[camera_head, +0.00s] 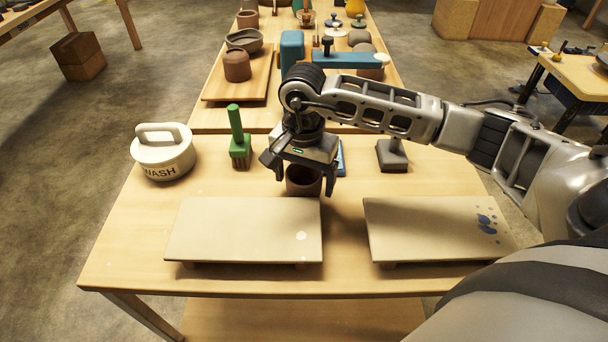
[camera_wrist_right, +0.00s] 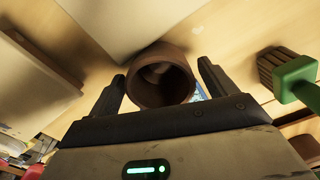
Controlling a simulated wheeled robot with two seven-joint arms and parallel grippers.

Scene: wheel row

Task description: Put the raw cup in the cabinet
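A dark brown cup (camera_head: 304,181) is at the middle of the near table, behind the gap between two pale boards. My right gripper (camera_head: 303,183) reaches down over it with its fingers spread on either side. In the right wrist view the cup (camera_wrist_right: 161,76) shows its round opening between the two fingertips (camera_wrist_right: 161,72), with a small gap on each side. I cannot tell whether the cup touches the table. Another brown cup (camera_head: 237,66) stands on a wooden board farther back. No cabinet is clearly visible. My left gripper is out of view.
Pale boards lie left (camera_head: 245,230) and right (camera_head: 430,228) on the near table (camera_head: 130,255). A white lidded wash pot (camera_head: 163,160), a green brush (camera_head: 239,148) and a grey block tool (camera_head: 392,156) stand around the cup. A blue device (camera_head: 293,50) is behind.

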